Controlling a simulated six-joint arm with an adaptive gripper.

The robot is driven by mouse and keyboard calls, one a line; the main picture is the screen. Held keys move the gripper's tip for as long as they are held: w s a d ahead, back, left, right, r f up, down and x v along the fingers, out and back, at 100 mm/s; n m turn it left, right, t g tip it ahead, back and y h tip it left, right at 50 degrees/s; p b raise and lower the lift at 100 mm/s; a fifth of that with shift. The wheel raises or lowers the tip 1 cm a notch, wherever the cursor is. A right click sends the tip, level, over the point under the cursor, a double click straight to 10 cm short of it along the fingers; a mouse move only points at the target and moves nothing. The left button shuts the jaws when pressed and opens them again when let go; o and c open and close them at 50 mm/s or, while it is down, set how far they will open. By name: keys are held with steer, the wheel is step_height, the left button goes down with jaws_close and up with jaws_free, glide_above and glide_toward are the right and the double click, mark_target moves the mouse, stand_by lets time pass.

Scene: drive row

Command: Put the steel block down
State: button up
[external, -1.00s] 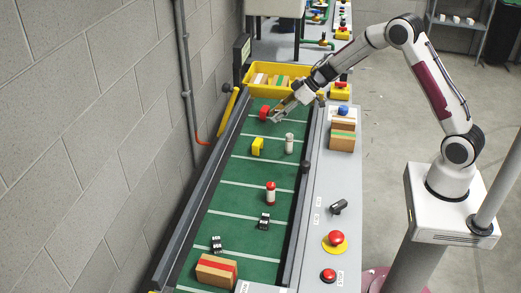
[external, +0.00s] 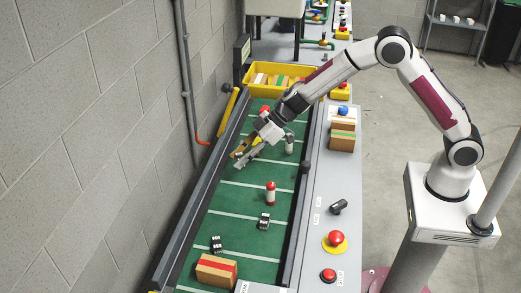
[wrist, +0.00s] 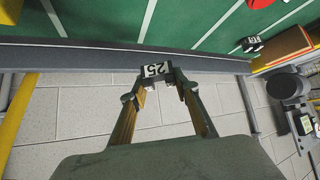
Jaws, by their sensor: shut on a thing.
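My gripper (external: 242,159) is over the far-left side of the green belt (external: 239,196), close to the left rail. In the wrist view its two fingers (wrist: 158,84) are shut on a small dark block, the steel block (wrist: 157,71), with a white label reading 25. The block shows in front of the grey rail in that view. I cannot tell its height above the belt.
Two dark labelled blocks (external: 264,220) (external: 216,243), a red-and-white bottle (external: 270,193) and a cardboard box (external: 216,270) stand on the nearer belt. A grey cylinder (external: 290,146) is right of my gripper. A yellow bin (external: 252,83) is behind. Bare belt lies between.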

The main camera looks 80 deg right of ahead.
steer(key=a+m+h, duration=0.1)
steer(key=a+m, duration=0.1)
steer(key=a, duration=2)
steer(key=d+m+h, duration=0.2)
steer(key=d, duration=0.1)
steer(key=d+m+h, duration=0.1)
steer(key=d, duration=0.1)
steer(key=shift+w+d+r+m+t, duration=0.15)
steer(key=shift+d+r+m+t, duration=0.15)
steer(key=shift+m+t, duration=0.1)
steer(key=shift+f, duration=0.15)
steer(key=shift+f, duration=2.8)
steer(key=shift+f, duration=2.05)
steer(key=shift+f, duration=0.15)
